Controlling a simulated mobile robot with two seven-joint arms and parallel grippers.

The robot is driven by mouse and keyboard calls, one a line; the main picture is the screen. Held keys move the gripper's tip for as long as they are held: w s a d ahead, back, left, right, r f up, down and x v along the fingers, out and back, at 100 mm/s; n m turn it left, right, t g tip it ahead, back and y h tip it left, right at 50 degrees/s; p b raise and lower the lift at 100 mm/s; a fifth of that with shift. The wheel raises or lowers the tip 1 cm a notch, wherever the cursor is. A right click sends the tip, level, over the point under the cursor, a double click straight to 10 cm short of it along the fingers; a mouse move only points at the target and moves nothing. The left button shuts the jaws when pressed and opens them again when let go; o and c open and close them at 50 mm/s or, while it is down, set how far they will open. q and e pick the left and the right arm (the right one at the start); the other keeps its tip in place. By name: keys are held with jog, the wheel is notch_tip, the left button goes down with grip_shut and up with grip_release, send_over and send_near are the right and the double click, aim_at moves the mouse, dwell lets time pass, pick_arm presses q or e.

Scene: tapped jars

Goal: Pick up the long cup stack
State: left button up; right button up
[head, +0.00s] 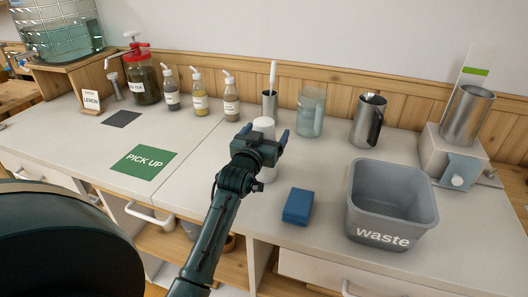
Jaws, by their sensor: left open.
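A tall white cylinder, which looks like the cup stack (264,124), stands upright on the counter near the middle of the head view. My left gripper (264,134) is in front of it, with one finger on each side of its upper part. The fingers are open, and I cannot tell whether they touch it. The gripper body and wrist hide the middle of the stack; a little of its white lower part shows below them. My right gripper is not in view.
A grey waste bin (391,203) and a blue sponge (298,206) are to the right. A metal cup with a white-handled tool (270,105), a glass jar (310,112) and a steel pitcher (368,121) stand behind. Several pump bottles (200,93) and a green PICK UP mat (144,162) are left.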

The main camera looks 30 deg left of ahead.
pick_arm(q)
jog(key=shift+w+a, duration=0.1)
jog(key=shift+w, duration=0.3)
jog(key=shift+c, duration=0.2)
jog(key=c, duration=1.4)
